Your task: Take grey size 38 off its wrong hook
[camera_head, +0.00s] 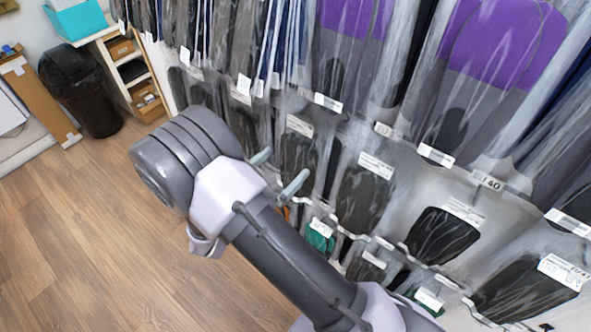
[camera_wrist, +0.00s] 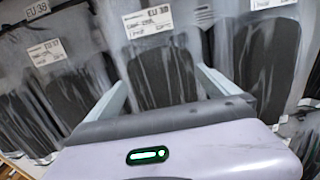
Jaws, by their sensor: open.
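My gripper (camera_head: 287,161) is open, its two fingers pointing at the wall of hanging packs. In the wrist view the gripper (camera_wrist: 162,77) has a dark grey insole pack (camera_wrist: 163,75) between and beyond its fingertips. That pack has a white label (camera_wrist: 148,22), which seems to read EU 38 but is blurred. Another dark grey pack (camera_wrist: 48,100) hangs to its left and a third (camera_wrist: 268,62) to its right. A tag (camera_wrist: 38,10) reading EU 38 is at the upper left. I cannot tell for sure which pack is the wrongly hung one. Nothing is visibly held.
Purple-and-grey insole packs (camera_head: 503,45) hang higher up. A tag reading 40 (camera_head: 487,180) is at the right. More packs hang close around the fingers. A black bin (camera_head: 85,90) and a shelf unit (camera_head: 133,78) stand at the back left. The wooden floor (camera_head: 90,220) is clear.

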